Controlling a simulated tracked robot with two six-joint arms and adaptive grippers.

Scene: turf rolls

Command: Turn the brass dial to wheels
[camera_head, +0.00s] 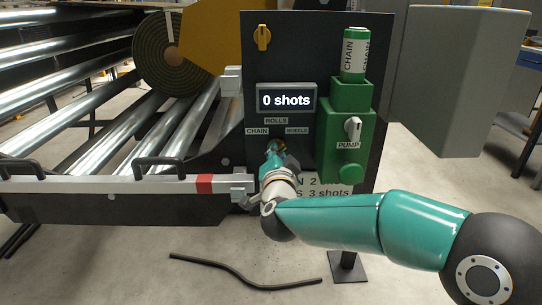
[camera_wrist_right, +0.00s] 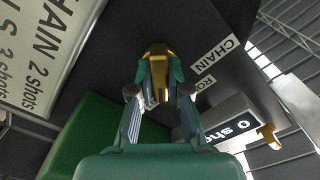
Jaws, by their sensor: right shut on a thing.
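The brass dial (camera_wrist_right: 157,60) sits on the dark panel (camera_head: 310,35) below the display, under the labels CHAIN (camera_head: 257,131), ROLLS (camera_head: 276,121) and WHEELS (camera_head: 297,131). My right gripper (camera_head: 276,150) reaches in from the right and is shut on the dial. In the right wrist view the two fingers of the gripper (camera_wrist_right: 158,82) are on either side of the brass knob. In the head view the gripper hides most of the dial, so I cannot tell which label it points to. My left gripper is not in view.
The display (camera_head: 286,99) reads "0 shots". Metal rollers (camera_head: 90,90) and a turf roll (camera_head: 165,60) lie left; a hose (camera_head: 240,278) is on the floor.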

